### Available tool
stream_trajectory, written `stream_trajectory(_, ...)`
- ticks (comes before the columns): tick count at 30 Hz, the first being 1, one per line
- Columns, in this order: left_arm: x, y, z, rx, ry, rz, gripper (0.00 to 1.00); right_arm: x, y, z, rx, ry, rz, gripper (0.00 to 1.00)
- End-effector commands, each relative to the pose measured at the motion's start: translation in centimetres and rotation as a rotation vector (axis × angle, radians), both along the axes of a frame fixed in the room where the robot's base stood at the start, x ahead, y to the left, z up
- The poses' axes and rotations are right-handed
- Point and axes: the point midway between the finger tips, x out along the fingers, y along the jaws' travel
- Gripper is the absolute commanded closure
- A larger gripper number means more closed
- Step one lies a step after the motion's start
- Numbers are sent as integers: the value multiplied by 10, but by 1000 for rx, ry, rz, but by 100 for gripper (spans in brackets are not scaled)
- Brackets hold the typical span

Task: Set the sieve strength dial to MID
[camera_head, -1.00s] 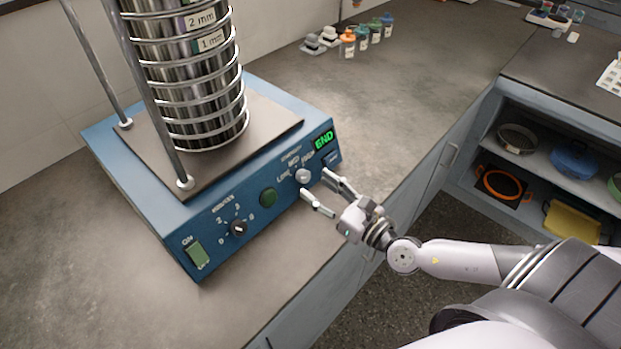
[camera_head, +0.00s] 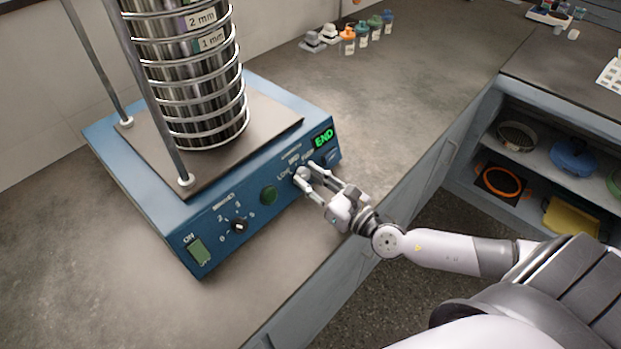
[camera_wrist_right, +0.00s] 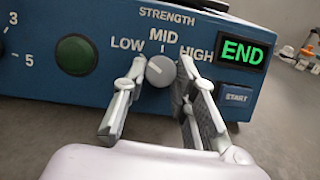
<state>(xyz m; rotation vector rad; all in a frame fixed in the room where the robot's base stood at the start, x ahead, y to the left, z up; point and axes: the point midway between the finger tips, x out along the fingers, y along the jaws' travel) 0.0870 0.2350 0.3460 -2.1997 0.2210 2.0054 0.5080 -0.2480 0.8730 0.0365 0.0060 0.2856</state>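The strength dial (camera_wrist_right: 160,71) is a small round grey knob on the blue front panel, under the STRENGTH label, with LOW to its left, MID above and HIGH to its right. Its pointer is hard to read; I cannot tell its exact setting. My right gripper (camera_wrist_right: 162,74) is open, with one finger on each side of the dial and small gaps visible. In the head view, the right gripper (camera_head: 307,170) reaches the panel from the lower right and partly covers the dial. My left gripper is not in view.
The sieve shaker (camera_head: 160,222) carries a steel sieve stack (camera_head: 200,90) between upright rods. A green round button (camera_wrist_right: 76,55) sits left of the dial. The END display (camera_wrist_right: 241,53) and START button (camera_wrist_right: 236,96) are close on the right. Bottles (camera_head: 362,36) stand farther back.

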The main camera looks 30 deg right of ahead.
Motion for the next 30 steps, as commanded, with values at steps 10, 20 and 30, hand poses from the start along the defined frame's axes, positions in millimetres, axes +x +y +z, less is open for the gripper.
stream_trajectory(10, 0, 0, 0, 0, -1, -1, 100, 0, -1, 0, -1, 0, -1, 100)
stream_trajectory(20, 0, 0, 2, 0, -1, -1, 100, 0, 0, 1, 38, 13, -17, 100)
stream_trajectory(30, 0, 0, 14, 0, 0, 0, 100, -1, 2, 3, 245, 84, -97, 100)
